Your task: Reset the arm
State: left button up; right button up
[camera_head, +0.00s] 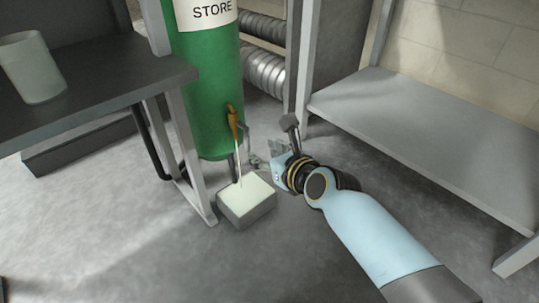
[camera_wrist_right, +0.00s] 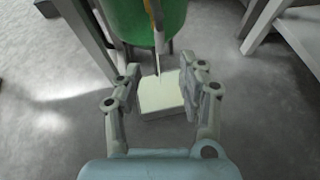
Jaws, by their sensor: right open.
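My right arm (camera_head: 375,232) comes in from the lower right in the head view. Its gripper (camera_head: 262,160) is just right of the green tank's base and above the floor. In the right wrist view the right gripper (camera_wrist_right: 166,84) has its two fingers spread apart with nothing held between them. A pale box (camera_wrist_right: 162,95) shows past and between the fingers. My left gripper does not show in either view.
A green tank (camera_head: 207,90) marked STORE has a brass tap (camera_head: 233,118) above the pale box (camera_head: 246,203). A dark table (camera_head: 90,85) with a white cup (camera_head: 33,67) stands left. A grey shelf (camera_head: 430,130) stands right. The front floor is clear.

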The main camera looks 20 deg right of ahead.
jog(key=shift+v, duration=1)
jog(key=shift+f, duration=0.1)
